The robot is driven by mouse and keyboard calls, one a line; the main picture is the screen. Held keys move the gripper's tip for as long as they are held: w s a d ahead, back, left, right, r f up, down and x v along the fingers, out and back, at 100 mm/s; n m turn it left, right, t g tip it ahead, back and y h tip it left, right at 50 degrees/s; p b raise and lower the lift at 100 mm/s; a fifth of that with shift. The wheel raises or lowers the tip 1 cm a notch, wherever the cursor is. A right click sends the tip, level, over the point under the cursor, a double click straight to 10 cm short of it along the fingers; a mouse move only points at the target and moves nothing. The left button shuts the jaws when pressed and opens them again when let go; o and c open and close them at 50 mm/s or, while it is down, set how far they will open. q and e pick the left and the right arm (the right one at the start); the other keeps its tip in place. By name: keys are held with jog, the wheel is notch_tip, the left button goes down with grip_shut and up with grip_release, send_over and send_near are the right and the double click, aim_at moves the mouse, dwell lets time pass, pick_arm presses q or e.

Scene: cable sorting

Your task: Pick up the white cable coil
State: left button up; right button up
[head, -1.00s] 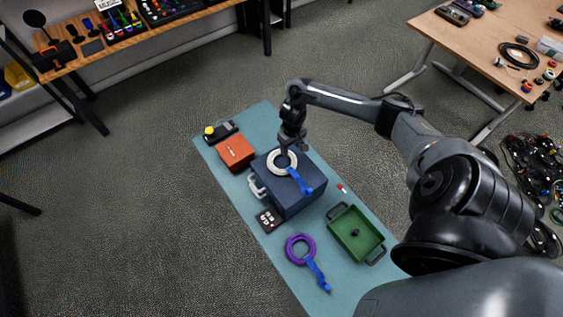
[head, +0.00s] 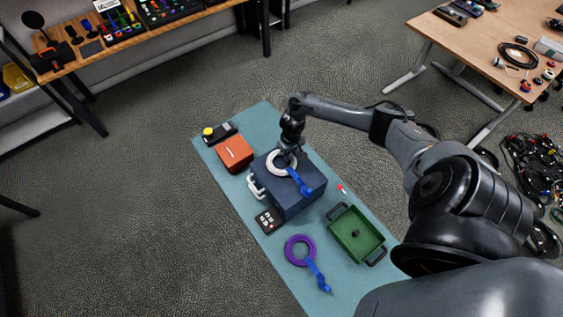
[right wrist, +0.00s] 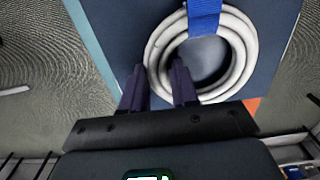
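The white cable coil (head: 270,166) lies flat on top of the dark blue box (head: 293,205), with a blue strap (head: 301,183) on its near side. In the right wrist view the coil (right wrist: 243,62) is a thick ring and its blue strap (right wrist: 204,14) is at the top. My right gripper (head: 287,155) is over the coil's far side. Its fingers (right wrist: 158,66) are apart, one outside the ring and one over its hole, with the cable band between them. I cannot tell whether they touch it. My left gripper is not in view.
On the teal mat (head: 262,120) are an orange box (head: 235,153), a black and yellow device (head: 219,132), a keypad (head: 268,221), a purple coil (head: 288,249) and a green tray (head: 347,228). The blue box has a pale handle (head: 256,187) at its left side.

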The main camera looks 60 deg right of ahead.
grip_shut()
jog(key=shift+r, duration=0.2)
